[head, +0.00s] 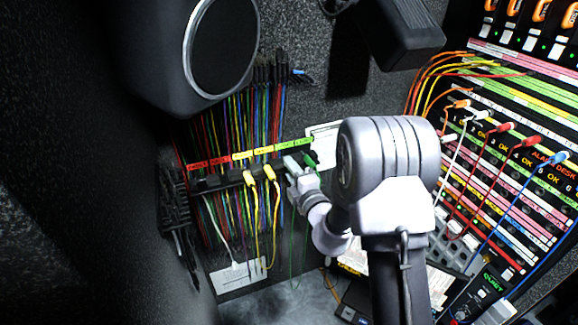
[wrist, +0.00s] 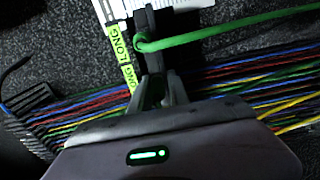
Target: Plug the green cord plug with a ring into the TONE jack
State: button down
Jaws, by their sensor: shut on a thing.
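My gripper (head: 297,168) is shut on the green cord plug (head: 311,158), beside the hanging rack on the back wall. In the wrist view my gripper's dark fingers (wrist: 150,65) are closed together. A green loop (wrist: 140,43) shows at the fingers, and the green cord (wrist: 205,33) runs off to the right from there. The plug body is mostly hidden by the fingers. In the head view thin green cord hangs below my gripper. The patch panel (head: 500,195) stands on the right; I cannot read a TONE label, and my arm covers part of the panel.
Yellow plugs (head: 260,174) hang in the rack (head: 222,181) left of my gripper. Many coloured cables hang behind it. A speaker (head: 222,47) juts out at upper left. White, red and blue cords (head: 548,161) are plugged into the patch panel.

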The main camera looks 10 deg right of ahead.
jog(key=shift+w+d+r, duration=0.1)
jog(key=shift+w+r, duration=0.1)
jog(key=shift+r, duration=0.35)
jog(key=c, duration=1)
grip_release()
jog(key=shift+s, duration=0.15)
jog(key=o, duration=0.4)
jog(key=shift+f, duration=0.15)
jog(key=shift+c, duration=0.2)
jog(key=shift+o, duration=0.2)
jog(key=shift+f, duration=0.15)
jog(key=s+d+p, duration=0.3)
jog(key=s+p, duration=0.4)
jog(key=s, duration=1)
jog(key=shift+d, duration=0.15)
